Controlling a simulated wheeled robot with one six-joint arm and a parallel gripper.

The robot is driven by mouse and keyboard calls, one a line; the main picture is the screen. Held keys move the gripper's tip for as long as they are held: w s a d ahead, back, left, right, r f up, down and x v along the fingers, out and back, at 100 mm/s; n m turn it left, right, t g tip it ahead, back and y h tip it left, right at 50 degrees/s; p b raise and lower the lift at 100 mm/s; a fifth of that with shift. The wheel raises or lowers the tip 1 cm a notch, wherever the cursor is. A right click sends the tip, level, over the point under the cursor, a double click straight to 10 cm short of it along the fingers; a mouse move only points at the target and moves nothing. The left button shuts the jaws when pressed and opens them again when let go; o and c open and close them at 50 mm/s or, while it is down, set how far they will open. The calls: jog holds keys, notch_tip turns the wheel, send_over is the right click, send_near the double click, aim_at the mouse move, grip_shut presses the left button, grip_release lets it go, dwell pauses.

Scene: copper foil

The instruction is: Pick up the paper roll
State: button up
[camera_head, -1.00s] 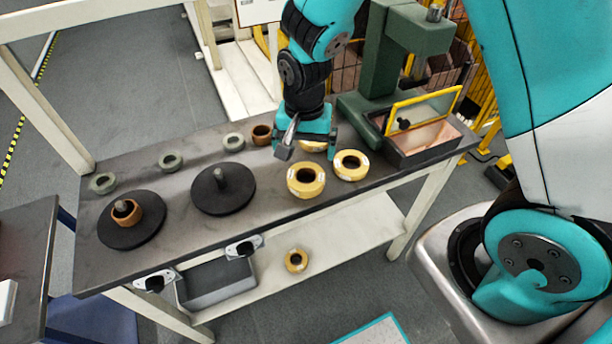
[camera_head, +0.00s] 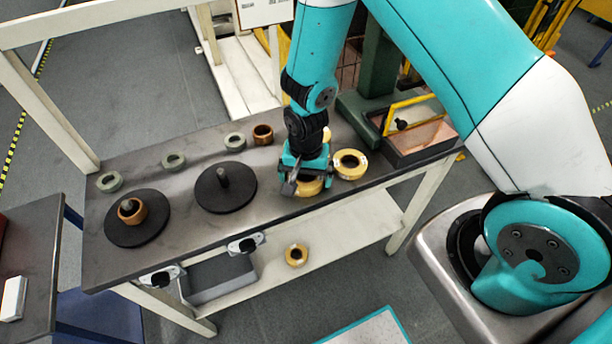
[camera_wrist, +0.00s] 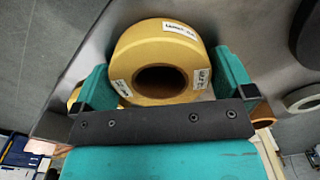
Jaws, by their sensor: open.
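A yellow paper roll with white labels lies on the bench near its front edge. In the head view it is partly hidden under my gripper (camera_head: 304,187); its yellow side (camera_head: 312,188) shows below the jaws. In the wrist view the roll (camera_wrist: 140,85) sits between the two fingers of my gripper (camera_wrist: 162,82), its dark centre hole facing the camera. The jaws are open, one finger on each side of the roll. I cannot tell whether either finger touches it. A second yellow roll (camera_head: 350,165) lies just right of the gripper.
Another roll (camera_head: 296,255) lies on the lower shelf. Black discs (camera_head: 240,200) with posts, one bearing a copper ring (camera_head: 131,212), stand on the bench's left. Grey rings (camera_head: 173,160) line the back. A dark bin (camera_head: 420,150) with a yellow-framed lid stands at right.

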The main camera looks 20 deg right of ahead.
jog(key=shift+c, duration=0.2)
jog(key=c, duration=0.7)
jog(key=shift+o, duration=0.2)
jog(key=shift+r, duration=0.15)
notch_tip(320, 180, up, 27)
jog(key=p, duration=0.4)
